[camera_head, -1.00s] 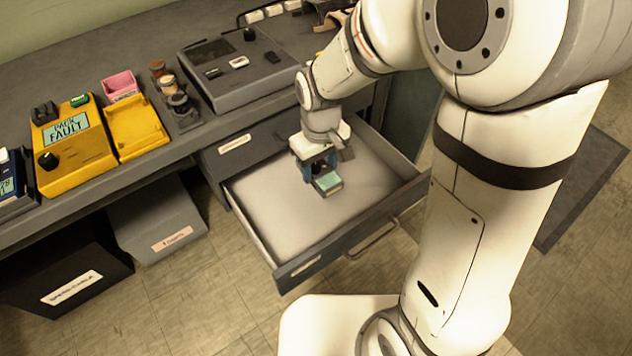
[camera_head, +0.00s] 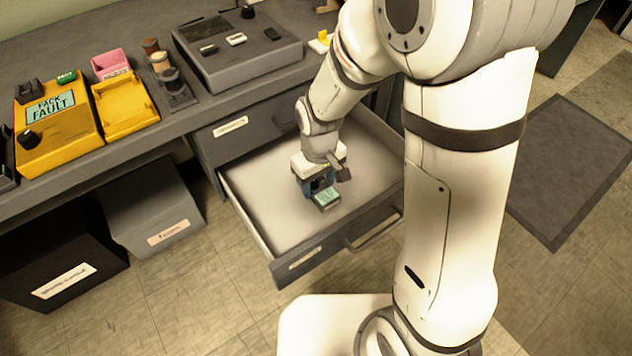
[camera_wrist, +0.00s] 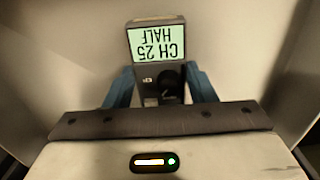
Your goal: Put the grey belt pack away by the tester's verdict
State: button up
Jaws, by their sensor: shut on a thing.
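The grey belt pack (camera_head: 327,198) is in my gripper (camera_head: 318,188), over the inside of the open drawer (camera_head: 258,222). In the wrist view the pack (camera_wrist: 148,73) sits between the two blue fingers, its lit screen upside down and reading "CH 25 HALF". I cannot tell whether the pack touches the drawer floor. The yellow tester (camera_head: 60,133) stands on the counter at the left. Its screen reads "PACK FAULT", and a small green tag marked "PACT" or similar sits at its top.
A yellow tray (camera_head: 125,107), a pink box (camera_head: 110,64) and a grey console (camera_head: 238,60) stand on the counter. A grey bin (camera_head: 150,222) and a black bin (camera_head: 60,275), both with labels hard to read, stand below. The drawer looks otherwise empty.

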jog(key=shift+f+b, duration=0.4)
jog(key=shift+f, duration=0.15)
jog(key=o, duration=1.1)
jog(key=shift+o, duration=0.2)
jog(key=shift+r, duration=0.1)
notch_tip(320, 180, up, 13)
jog(key=p, duration=0.6)
jog(key=s+d+r+m, duration=0.3)
jog(key=s+d, duration=0.2)
jog(key=d, duration=0.2)
jog(key=s+d+r+m+t, duration=0.1)
jog(key=s+d+r+m, duration=0.2)
jog(key=d, duration=0.4)
jog(key=shift+s+r+m, duration=0.4)
jog(key=shift+s+r, duration=0.1)
jog(key=shift+s, duration=0.65)
